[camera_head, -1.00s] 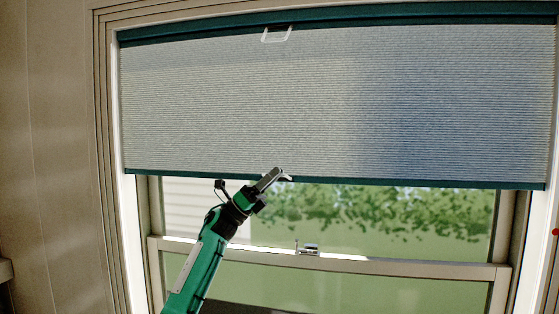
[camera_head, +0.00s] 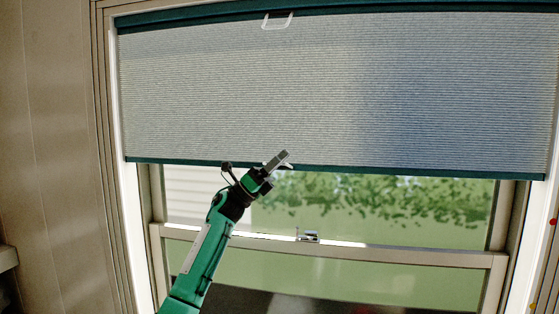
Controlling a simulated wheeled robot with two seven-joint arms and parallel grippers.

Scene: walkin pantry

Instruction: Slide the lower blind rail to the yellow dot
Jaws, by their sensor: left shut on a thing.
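The lower blind rail (camera_head: 400,173) is a dark green bar along the bottom of the pleated grey blind (camera_head: 230,90). A small white handle (camera_head: 288,166) on this rail is mostly hidden by my left gripper (camera_head: 280,158). The left gripper comes up from below on a green arm and is shut on the handle. A small yellow dot (camera_head: 532,306) shows on the window's right frame, at the bottom right corner and well below the rail. My right gripper is not in view.
The dark green upper rail (camera_head: 400,10) has its own white handle (camera_head: 278,21). A red dot (camera_head: 553,222) is on the right frame, above the yellow one. A window latch (camera_head: 308,236) sits on the sash bar below the blind.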

